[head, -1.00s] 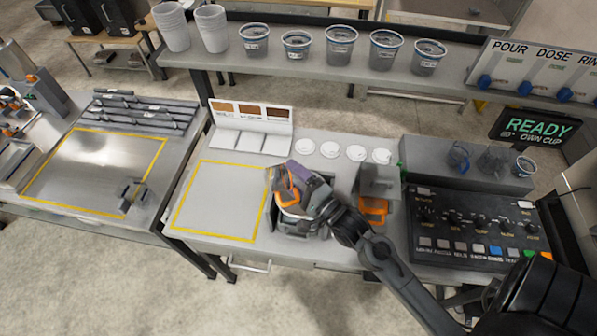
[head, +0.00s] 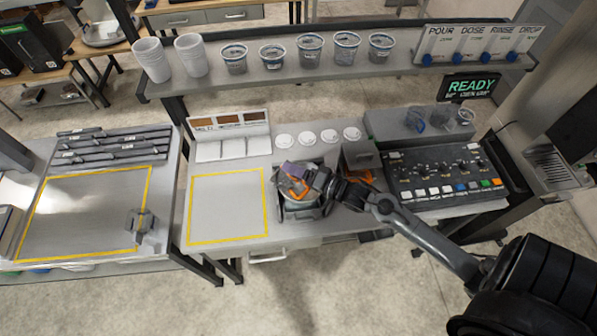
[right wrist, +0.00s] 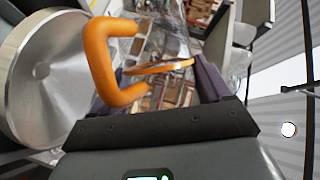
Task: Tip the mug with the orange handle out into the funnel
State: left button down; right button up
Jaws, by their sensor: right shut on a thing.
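My right gripper (head: 297,179) is shut on the mug with the orange handle (head: 292,189), above a grey stand on the middle bench. The wrist view is strongly rolled; the mug looks tilted, but I cannot tell how far. A round metal part (right wrist: 42,75) lies left of the handle. The funnel is not clearly made out; the gripper hides much of the stand. My left gripper is out of view.
A yellow-outlined area (head: 228,240) left of the stand is clear. An orange-fronted grey unit (head: 357,157) and a button panel (head: 445,176) stand to the right. Several tubs line the shelf (head: 300,75) behind. A small grey block (head: 139,222) is on the left bench.

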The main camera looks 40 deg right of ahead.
aim_at(288, 175)
jog(key=shift+a+r+n+g+b, duration=0.1)
jog(key=shift+a+n+g+b, duration=0.3)
jog(key=shift+n, duration=0.3)
jog(key=a+r+n+h+b, duration=0.1)
jog(key=b, duration=0.1)
jog(key=n+h+b, duration=0.1)
jog(key=n+b, duration=0.1)
jog(key=shift+w+a+r+n+g, duration=0.2)
jog(key=shift+a+r+n+g, duration=0.1)
jog(key=shift+a+r, duration=0.1)
jog(key=shift+a+r+n+h, duration=0.1)
jog(key=shift+r+n+h, duration=0.3)
jog(key=shift+r, duration=0.1)
jog(key=shift+a+n+g+h+b, duration=0.2)
jog(key=shift+n+g+h+b, duration=0.15)
jog(key=shift+n+h, duration=0.2)
jog(key=shift+a+n+b, duration=0.1)
jog(key=shift+n+b, duration=0.2)
jog(key=shift+n, duration=0.05)
jog(key=shift+a+r+n+h+b, duration=0.1)
jog(key=shift+r+n+h+b, duration=0.15)
jog(key=shift+n+h+b, duration=0.55)
jog(key=shift+r, duration=0.1)
jog(key=shift+r, duration=0.1)
